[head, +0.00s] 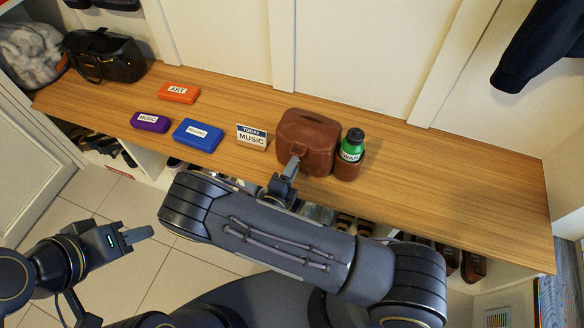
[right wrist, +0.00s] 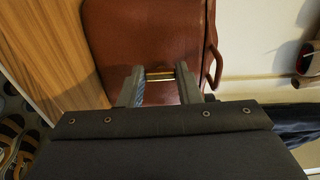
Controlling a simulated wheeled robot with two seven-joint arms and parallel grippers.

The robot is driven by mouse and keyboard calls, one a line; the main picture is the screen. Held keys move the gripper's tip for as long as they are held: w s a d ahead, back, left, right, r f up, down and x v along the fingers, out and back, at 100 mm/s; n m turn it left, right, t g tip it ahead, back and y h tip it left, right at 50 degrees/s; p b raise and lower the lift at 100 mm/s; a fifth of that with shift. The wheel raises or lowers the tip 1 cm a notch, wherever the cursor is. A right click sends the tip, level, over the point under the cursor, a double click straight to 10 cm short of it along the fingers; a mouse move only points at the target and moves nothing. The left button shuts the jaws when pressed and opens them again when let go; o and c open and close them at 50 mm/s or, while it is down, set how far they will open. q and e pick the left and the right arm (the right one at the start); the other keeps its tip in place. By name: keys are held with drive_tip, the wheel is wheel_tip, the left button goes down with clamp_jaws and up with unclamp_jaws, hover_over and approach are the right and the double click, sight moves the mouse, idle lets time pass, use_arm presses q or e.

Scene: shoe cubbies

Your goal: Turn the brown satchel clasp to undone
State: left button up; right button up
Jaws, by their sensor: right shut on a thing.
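The brown satchel (head: 311,138) stands upright on the wooden bench top, with a bottle holder at its right side. My right gripper (head: 291,165) is at the satchel's front. In the right wrist view the satchel (right wrist: 145,40) fills the upper middle, and its brass clasp (right wrist: 159,73) sits between the two fingers of my right gripper (right wrist: 160,80), which is shut on it. I cannot tell from the frames how far the clasp is turned. My left gripper (head: 140,234) hangs over the tiled floor at the lower left, away from the bench; its fingers look close together.
A green bottle (head: 352,145) stands right against the satchel. A MUSIC sign (head: 252,137), a blue case (head: 198,135), a purple case (head: 150,122) and an orange case (head: 179,92) are to the left. A black bag (head: 104,58) is at the far left. The bench's right part is clear.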

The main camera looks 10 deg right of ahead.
drive_tip(key=o, duration=1)
drive_tip(key=v, duration=0.8)
drive_tip(key=shift+p, duration=0.35)
drive_tip(key=shift+d, duration=0.1)
